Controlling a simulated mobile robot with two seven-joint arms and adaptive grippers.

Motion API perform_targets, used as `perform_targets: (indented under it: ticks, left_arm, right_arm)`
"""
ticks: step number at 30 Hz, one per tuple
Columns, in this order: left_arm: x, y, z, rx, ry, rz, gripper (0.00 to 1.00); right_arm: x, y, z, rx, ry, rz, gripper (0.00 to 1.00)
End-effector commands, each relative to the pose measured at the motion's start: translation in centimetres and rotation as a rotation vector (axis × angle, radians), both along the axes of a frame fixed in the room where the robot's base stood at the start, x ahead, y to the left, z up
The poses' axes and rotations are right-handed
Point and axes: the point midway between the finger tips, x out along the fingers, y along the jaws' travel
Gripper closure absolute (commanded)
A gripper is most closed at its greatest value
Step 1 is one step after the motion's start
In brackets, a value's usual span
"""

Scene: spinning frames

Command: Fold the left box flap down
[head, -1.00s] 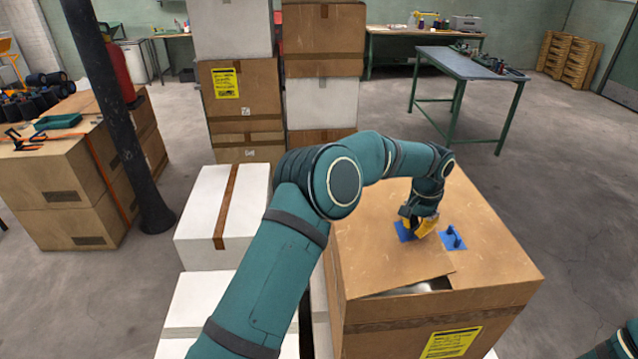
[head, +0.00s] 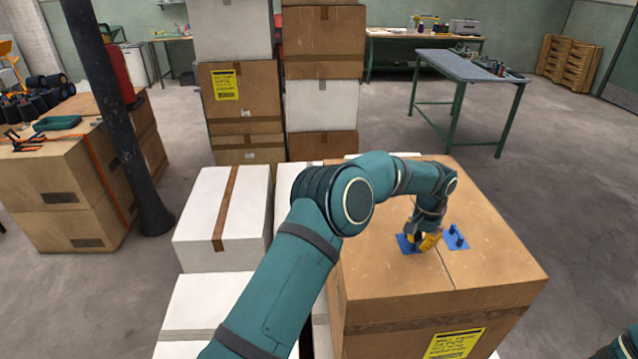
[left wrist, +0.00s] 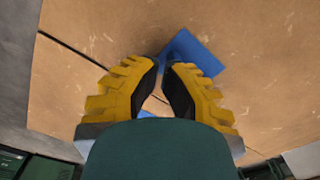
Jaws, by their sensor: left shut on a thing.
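The brown cardboard box (head: 400,335) stands right of centre in the head view. Its left flap (head: 375,265) lies flat, level with the right flap (head: 490,245), and a thin seam runs between them. The left flap carries a blue handle (head: 404,246); its blue plate also shows in the left wrist view (left wrist: 200,52). My left gripper (head: 420,242) is shut on this handle, its yellow fingers (left wrist: 166,68) on either side of it. A second blue handle (head: 455,238) stands free on the right flap. My right gripper is out of view.
White boxes (head: 228,205) stand close to the left of the brown box. Stacked cartons (head: 240,95) rise behind, and a black post (head: 110,110) stands at the left. Open floor (head: 585,200) lies to the right, before a metal table (head: 465,65).

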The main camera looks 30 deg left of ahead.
Motion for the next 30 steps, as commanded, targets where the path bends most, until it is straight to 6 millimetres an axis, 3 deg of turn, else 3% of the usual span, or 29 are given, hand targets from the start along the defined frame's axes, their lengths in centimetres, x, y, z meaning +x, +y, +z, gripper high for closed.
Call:
perform_targets:
  ticks: [8, 30]
  left_arm:
    - [0.0, 0.0, 0.4, 0.000, 0.000, 0.000, 1.00]
    - [0.0, 0.0, 7.0, 0.000, 0.000, 0.000, 1.00]
  right_arm:
    - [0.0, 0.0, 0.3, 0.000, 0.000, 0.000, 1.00]
    - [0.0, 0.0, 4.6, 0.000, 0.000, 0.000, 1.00]
